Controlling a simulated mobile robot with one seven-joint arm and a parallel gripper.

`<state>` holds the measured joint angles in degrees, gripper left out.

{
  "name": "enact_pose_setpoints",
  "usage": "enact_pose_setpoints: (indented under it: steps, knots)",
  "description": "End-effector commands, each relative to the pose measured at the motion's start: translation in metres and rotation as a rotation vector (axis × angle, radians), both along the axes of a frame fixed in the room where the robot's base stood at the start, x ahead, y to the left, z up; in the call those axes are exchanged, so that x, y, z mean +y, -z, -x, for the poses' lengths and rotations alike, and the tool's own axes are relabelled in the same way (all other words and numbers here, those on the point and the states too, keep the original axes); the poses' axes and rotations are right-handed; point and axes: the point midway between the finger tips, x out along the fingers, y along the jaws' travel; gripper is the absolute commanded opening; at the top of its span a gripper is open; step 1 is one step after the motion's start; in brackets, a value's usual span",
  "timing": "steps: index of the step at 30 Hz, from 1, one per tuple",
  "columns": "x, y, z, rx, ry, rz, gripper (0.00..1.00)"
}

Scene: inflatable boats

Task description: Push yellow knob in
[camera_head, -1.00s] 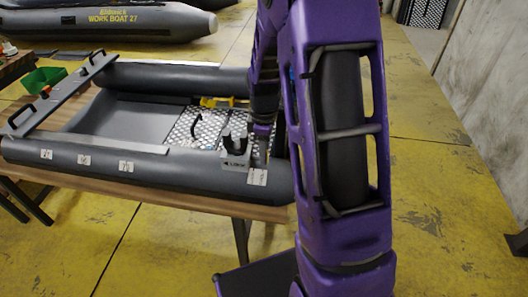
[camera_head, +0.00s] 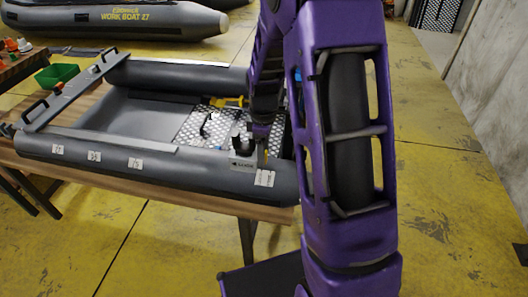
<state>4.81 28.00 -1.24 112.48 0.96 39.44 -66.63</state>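The grey inflatable boat (camera_head: 115,152) lies on a wooden table. A small grey box with a label (camera_head: 243,163) and dark fittings (camera_head: 240,142) sits on its near tube, toward the right end. I cannot make out a yellow knob with certainty; a thin yellowish spot shows beside the box, under my wrist. My gripper (camera_head: 262,148) points down at the right side of the box, very close to it. Its fingers are small and partly lost against the dark parts, so I cannot tell whether it touches anything or is open.
A yellow object (camera_head: 232,102) lies inside the boat by the perforated floor plate (camera_head: 190,132). A grey bar with black handles (camera_head: 70,88) crosses the boat's left end. A green bin (camera_head: 57,74) stands beyond it. Another grey boat (camera_head: 120,20) lies behind.

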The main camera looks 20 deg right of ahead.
Motion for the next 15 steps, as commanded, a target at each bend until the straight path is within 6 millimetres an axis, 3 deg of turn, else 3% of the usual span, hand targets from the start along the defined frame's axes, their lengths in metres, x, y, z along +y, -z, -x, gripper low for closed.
enact_pose_setpoints:
  steps: [8,11,15]
  knots:
    - [0.0,-0.003,0.0,0.0,0.0,0.0,0.57]
    - [0.0,-0.013,0.0,-0.001,0.0,0.001,0.57]
    - [0.0,-0.041,-0.001,-0.004,0.0,0.001,0.57]
